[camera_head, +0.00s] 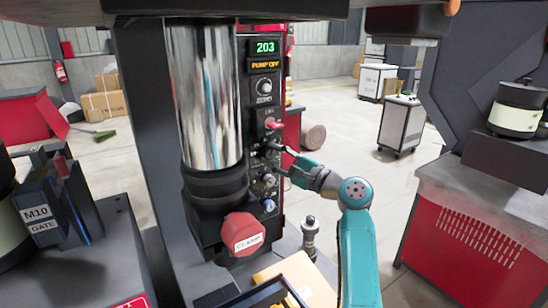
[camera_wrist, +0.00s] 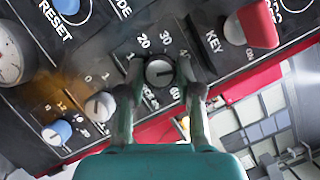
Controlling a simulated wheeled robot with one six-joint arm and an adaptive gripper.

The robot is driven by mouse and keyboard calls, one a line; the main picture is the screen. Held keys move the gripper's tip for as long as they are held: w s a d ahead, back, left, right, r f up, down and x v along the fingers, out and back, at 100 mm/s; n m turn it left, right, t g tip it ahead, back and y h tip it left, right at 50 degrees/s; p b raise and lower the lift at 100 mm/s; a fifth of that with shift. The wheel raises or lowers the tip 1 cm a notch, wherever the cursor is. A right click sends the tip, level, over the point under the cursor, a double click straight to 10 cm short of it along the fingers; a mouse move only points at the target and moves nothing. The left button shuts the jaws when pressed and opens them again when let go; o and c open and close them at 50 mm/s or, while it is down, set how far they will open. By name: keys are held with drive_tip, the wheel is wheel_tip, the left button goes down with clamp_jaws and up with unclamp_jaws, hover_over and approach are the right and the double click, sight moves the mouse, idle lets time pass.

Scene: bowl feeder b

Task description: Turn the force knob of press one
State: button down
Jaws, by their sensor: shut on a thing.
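A round dark knob (camera_wrist: 159,72) with a pale pointer mark sits on the dark control panel, with a scale reading 20, 30, 40 and on to 60 around it. My gripper (camera_wrist: 160,70) has one finger on each side of this knob and is shut on it. The fingers hide parts of the scale, and I cannot read a name for the knob. In the head view my gripper (camera_head: 270,147) reaches the press's panel (camera_head: 258,118) from the right; the knob itself is hard to make out there.

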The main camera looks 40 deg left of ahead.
drive_tip(key=n+h, duration=0.1)
drive_tip(key=n, duration=0.2)
drive_tip(key=n+h, duration=0.1)
drive_tip(key=n, duration=0.2)
drive_tip(key=shift+r+g, duration=0.1)
drive_tip(key=shift+g, duration=0.2)
drive_tip(key=n+h, duration=0.1)
drive_tip(key=n, duration=0.1)
drive_tip(key=n+t+h, duration=0.1)
drive_tip(key=n, duration=0.2)
drive_tip(key=shift+s+r+h, duration=0.1)
drive_tip(key=shift+h, duration=0.2)
drive_tip(key=shift+n, duration=0.3)
drive_tip(key=c, duration=0.8)
unclamp_jaws()
drive_tip(key=v, duration=1.2)
drive_tip(key=shift+s, duration=0.1)
